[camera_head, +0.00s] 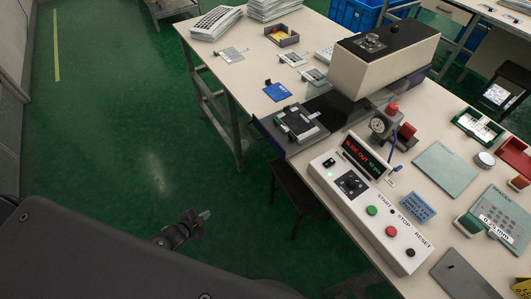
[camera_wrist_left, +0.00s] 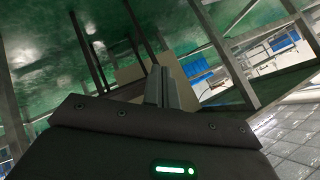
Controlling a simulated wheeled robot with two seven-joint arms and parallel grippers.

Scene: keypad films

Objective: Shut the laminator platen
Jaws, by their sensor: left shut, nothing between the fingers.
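The laminator (camera_head: 385,62) is a cream box with a dark top on the white table. Its dark platen (camera_head: 280,138) sits slid out on the left side, with a dark plate and pale films on it near the table's edge. The red display (camera_head: 362,158) on the control box seems to read "SLIDE OUT". My left gripper (camera_head: 203,215) is shut and empty. It hangs over the green floor, left of the table and apart from the platen. Its closed fingers also show in the left wrist view (camera_wrist_left: 162,88). My right gripper is out of view.
The white control box (camera_head: 370,205) has green, red and black buttons. A gauge (camera_head: 379,125), a red knob and a blue-handled tool stand behind it. A blue film piece (camera_head: 276,92) and paper stacks (camera_head: 215,22) lie further back. The floor left of the table is clear.

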